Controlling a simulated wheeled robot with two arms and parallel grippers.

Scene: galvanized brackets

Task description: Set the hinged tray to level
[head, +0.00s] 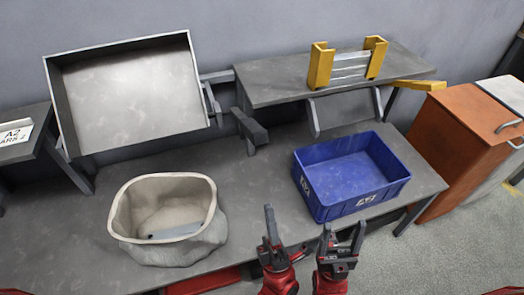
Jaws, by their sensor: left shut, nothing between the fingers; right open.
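The hinged tray (130,92) is a large grey box with a raised rim at the upper left of the head view. It is tilted, its inside facing me. Grey bracket bars (212,102) show at its right side; the hinge itself is not clearly visible. My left gripper (269,222) is shut and empty over the front edge of the bench, well to the right of and nearer than the tray. My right gripper (342,236) is open and empty beside it, in front of the blue crate. Neither gripper touches the tray.
A beige sack-like bin (190,240) with a grey piece inside stands on the bench (80,235). A blue crate (325,207) stands at the right. A raised shelf (270,85) holds a yellow-ended rack (320,66). A grey block (250,128) juts out below it. An orange cabinet (455,130) is far right.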

